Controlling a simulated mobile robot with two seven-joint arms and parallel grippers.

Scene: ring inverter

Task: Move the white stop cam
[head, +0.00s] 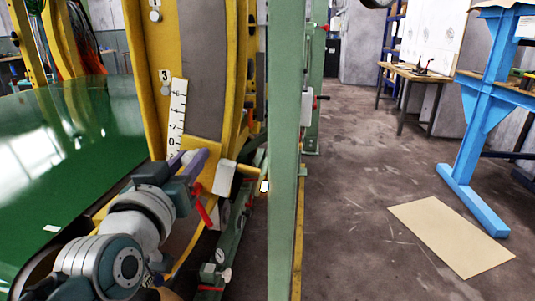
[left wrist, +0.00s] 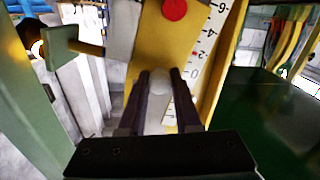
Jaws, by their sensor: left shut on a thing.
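The white stop cam (left wrist: 160,88) is a pale, rounded piece between the two dark fingers of my left gripper (left wrist: 161,78) in the left wrist view. The fingers are shut on it, in front of a yellow plate (left wrist: 150,42) beside a numbered white scale (left wrist: 188,88). In the head view my left gripper (head: 196,158) reaches up from the lower left to the foot of the scale (head: 177,112), near its 0. Only a small pale bit of the cam shows there; the fingers hide the rest. My right gripper is not in view.
A white block (head: 224,179) and a yellow bar (head: 247,169) sit just right of the gripper. A red lever (head: 203,208) hangs below. A green post (head: 284,150) stands close on the right. A green sheet (head: 70,150) fills the left. Open floor lies beyond the post.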

